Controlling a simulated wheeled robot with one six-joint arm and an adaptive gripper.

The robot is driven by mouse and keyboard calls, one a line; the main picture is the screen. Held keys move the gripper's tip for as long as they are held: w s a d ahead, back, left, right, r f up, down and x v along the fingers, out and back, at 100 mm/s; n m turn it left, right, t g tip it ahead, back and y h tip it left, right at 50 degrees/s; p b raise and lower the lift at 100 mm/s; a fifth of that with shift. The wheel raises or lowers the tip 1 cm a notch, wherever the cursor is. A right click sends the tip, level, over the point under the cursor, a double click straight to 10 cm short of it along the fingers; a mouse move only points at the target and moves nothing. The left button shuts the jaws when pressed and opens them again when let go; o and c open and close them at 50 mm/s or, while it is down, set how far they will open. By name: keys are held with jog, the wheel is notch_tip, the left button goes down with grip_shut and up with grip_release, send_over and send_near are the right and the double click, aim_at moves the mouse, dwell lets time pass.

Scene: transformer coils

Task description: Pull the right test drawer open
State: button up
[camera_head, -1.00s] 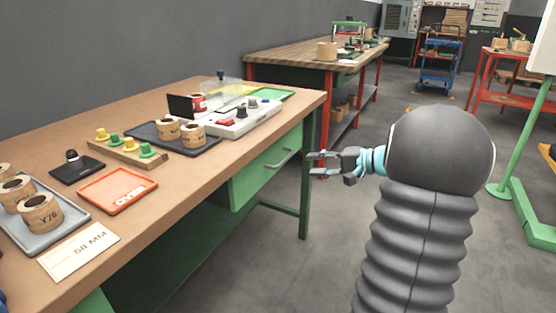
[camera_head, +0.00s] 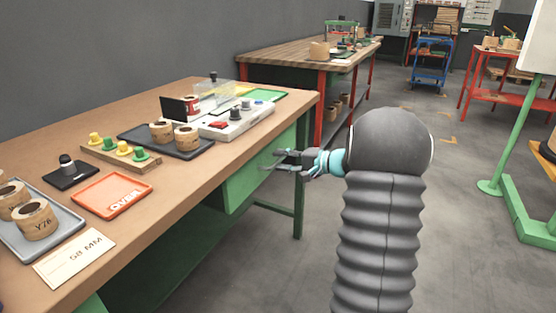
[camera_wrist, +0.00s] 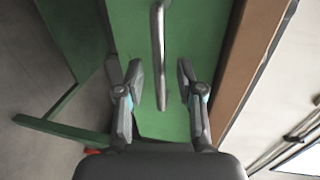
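The green test drawer (camera_head: 240,185) is under the right part of the wooden bench and looks closed. Its front also shows in the wrist view (camera_wrist: 198,40). A grey metal bar handle (camera_wrist: 158,60) runs along the drawer front, between the lines of my two fingers. My gripper (camera_head: 274,160) is at the drawer front in the head view and partly covers the handle there. In the wrist view my gripper (camera_wrist: 160,82) is open, one finger on each side of the handle, with gaps visible on both sides.
The wooden bench top (camera_head: 170,205) overhangs the drawer, with its edge close to my gripper. A green bench leg (camera_head: 299,200) stands just beyond the drawer. The bench carries a white test panel (camera_head: 235,122), a dark tray (camera_head: 160,140) and an orange tray (camera_head: 112,194).

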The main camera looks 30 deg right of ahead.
jog(key=shift+x, duration=0.85)
grip_shut()
jog(key=shift+s, duration=0.1)
